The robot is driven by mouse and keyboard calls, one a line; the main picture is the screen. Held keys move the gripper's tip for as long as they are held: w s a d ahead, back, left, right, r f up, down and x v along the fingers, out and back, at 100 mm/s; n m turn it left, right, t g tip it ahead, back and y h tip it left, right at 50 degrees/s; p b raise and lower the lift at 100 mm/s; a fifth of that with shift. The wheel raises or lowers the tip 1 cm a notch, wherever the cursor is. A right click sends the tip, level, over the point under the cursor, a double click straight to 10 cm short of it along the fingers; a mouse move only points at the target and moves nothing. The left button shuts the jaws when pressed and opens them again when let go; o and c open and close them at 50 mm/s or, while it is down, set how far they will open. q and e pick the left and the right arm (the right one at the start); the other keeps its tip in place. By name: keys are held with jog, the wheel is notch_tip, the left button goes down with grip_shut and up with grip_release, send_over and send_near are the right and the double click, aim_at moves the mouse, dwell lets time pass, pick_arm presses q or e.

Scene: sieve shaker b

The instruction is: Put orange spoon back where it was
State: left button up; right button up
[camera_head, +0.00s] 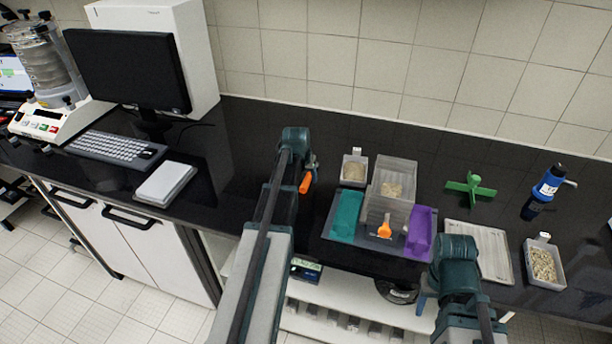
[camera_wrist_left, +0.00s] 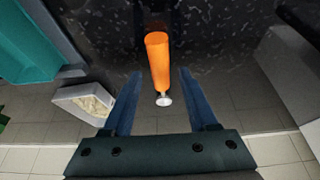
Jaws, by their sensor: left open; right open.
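An orange spoon (camera_head: 384,229) lies in the front part of a clear container on the grey tray between the teal and purple blocks. A separate orange handle (camera_head: 305,183) stands beside my left gripper (camera_head: 311,168), left of that tray. In the left wrist view this orange handle (camera_wrist_left: 158,62), with a small round metal end, shows between the two spread fingers of my left gripper (camera_wrist_left: 159,78); I cannot tell whether they touch it.
The teal block (camera_head: 346,215) and purple block (camera_head: 420,235) flank the clear container. Dishes of grains (camera_head: 354,170) (camera_head: 543,264), a ridged white tray (camera_head: 480,240), a green cross-shaped piece (camera_head: 470,188) and a blue bottle (camera_head: 545,188) stand around.

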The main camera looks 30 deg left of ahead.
pick_arm(q)
jog(key=p+v, duration=0.9)
jog(key=v, duration=0.2)
pick_arm(e)
notch_tip(320, 180, up, 10)
pick_arm(q)
jog(key=shift+s, duration=0.1)
